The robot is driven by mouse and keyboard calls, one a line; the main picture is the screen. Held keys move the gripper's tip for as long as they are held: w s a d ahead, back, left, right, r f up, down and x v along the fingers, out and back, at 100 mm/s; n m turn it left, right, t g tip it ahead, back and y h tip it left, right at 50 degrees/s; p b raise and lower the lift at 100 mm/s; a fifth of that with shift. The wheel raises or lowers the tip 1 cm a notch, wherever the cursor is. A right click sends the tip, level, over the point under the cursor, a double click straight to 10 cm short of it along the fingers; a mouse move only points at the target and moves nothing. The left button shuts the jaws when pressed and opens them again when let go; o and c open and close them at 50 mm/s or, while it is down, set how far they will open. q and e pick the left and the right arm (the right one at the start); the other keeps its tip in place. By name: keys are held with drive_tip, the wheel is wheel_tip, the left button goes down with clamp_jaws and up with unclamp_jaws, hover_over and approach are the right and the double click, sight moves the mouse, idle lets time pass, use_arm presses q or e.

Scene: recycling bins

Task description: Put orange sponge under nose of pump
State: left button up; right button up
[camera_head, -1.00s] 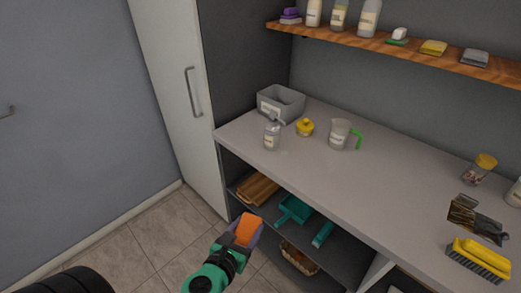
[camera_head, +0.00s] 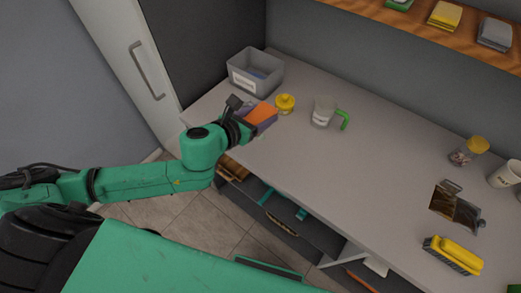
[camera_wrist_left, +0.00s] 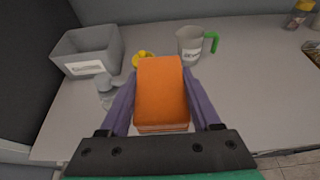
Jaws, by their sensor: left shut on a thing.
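My left gripper (camera_head: 262,117) is shut on the orange sponge (camera_head: 262,113) and holds it over the back left of the counter. In the left wrist view the sponge (camera_wrist_left: 161,90) sits between the two purple fingers, its orange face up. The clear pump bottle (camera_wrist_left: 106,90) stands just left of the left finger, its nose pointing right towards the sponge. The sponge is beside the bottle; I cannot tell its height against the nose. In the head view my gripper and wrist hide the pump. My right gripper is not in view.
A grey labelled bin (camera_head: 255,73) stands at the back left. A yellow brush (camera_head: 453,255) lies at the right. The middle counter (camera_head: 340,180) is clear.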

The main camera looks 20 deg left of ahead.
use_arm(q)
hover_over(261, 155)
wheel_tip(261, 155, down, 6)
wheel_tip(261, 155, down, 11)
drive_tip(key=b, duration=0.4)
drive_tip(key=shift+f+b, duration=0.2)
drive_tip(key=shift+b, duration=0.15)
drive_tip(key=shift+r, duration=0.15)
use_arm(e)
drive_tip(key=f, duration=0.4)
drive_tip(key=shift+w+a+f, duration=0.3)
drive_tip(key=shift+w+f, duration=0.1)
use_arm(q)
drive_tip(key=shift+f, duration=0.25)
drive_tip(key=o, duration=1.5)
drive_tip(key=shift+r, duration=0.1)
drive_tip(key=shift+c, duration=0.2)
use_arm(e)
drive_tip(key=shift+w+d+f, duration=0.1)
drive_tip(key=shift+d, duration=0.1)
